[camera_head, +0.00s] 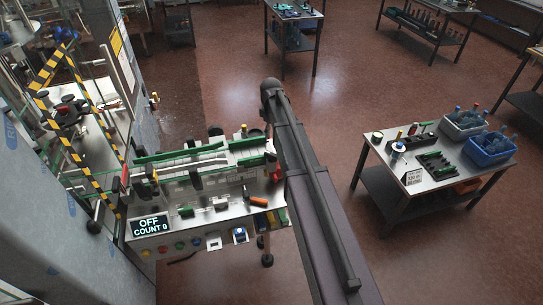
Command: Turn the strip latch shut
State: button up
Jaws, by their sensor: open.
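A metal filler bench (185,225) stands left of centre, with a conveyor-like track edged by long green strips (180,154) along its back. Small dark and green fittings (187,211) sit on the bench top. A small metal block (220,203) lies near its middle. I cannot tell which of these parts is the strip latch, or whether it is turned. My arm crosses the centre and covers the bench's right end. My gripper cannot be made out.
A sign (150,225) reads OFF, COUNT 0. An orange-handled tool (258,201) lies at the bench's right. Coloured buttons line its front. Striped barrier bars (85,85) stand left. Open red floor lies between.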

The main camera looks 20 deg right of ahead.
aim_at(271, 154)
jog(key=shift+f+b, duration=6.25)
jog(key=shift+f, duration=0.2)
grip_shut()
